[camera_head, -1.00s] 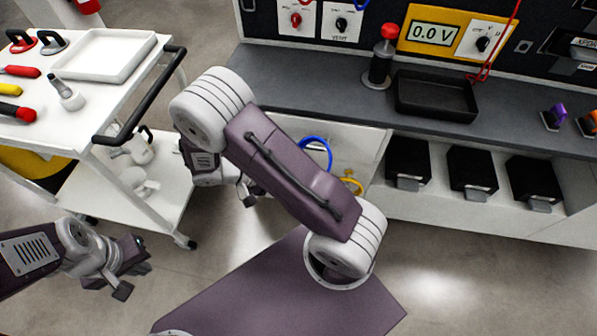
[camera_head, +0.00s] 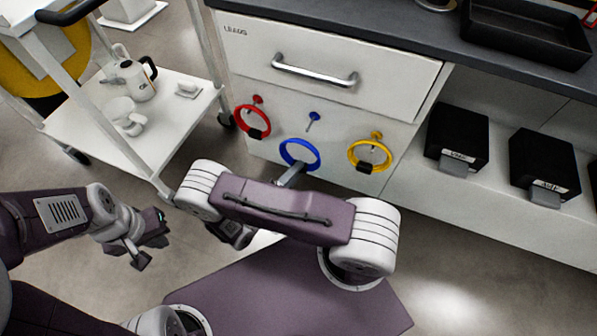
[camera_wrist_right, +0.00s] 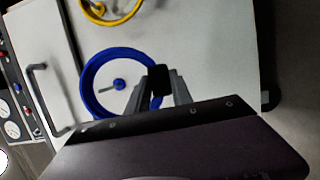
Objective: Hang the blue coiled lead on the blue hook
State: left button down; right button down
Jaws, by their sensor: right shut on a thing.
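The blue coiled lead (camera_head: 300,153) is a ring with a black wrap at its bottom. My right gripper (camera_head: 291,176) is shut on that wrap and holds the ring in front of the white cabinet front. The blue hook (camera_head: 313,118) is a small peg above the ring in the head view. In the right wrist view, the hook (camera_wrist_right: 119,84) shows through the opening of the ring (camera_wrist_right: 90,83), and my right gripper's fingers (camera_wrist_right: 158,92) pinch the black wrap. I cannot tell the gap between ring and hook. My left gripper (camera_head: 150,243) is open and empty at the left.
A red ring (camera_head: 252,122) hangs on a red hook left of the blue one, and a yellow ring (camera_head: 370,157) on a yellow hook at right. A drawer handle (camera_head: 315,71) juts out above. A white cart (camera_head: 185,125) stands left; black bins (camera_head: 456,138) are at right.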

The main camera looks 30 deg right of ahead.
jog(key=x, duration=0.3)
jog(key=shift+w+a, duration=0.15)
jog(key=shift+w, duration=0.15)
jog(key=shift+w+d, duration=0.5)
jog(key=shift+d, duration=0.05)
jog(key=shift+w, duration=0.1)
jog(key=shift+w+d+p, duration=0.35)
jog(key=shift+d+p, duration=0.1)
dwell(0.5)
jog(key=c, duration=0.9)
grip_release()
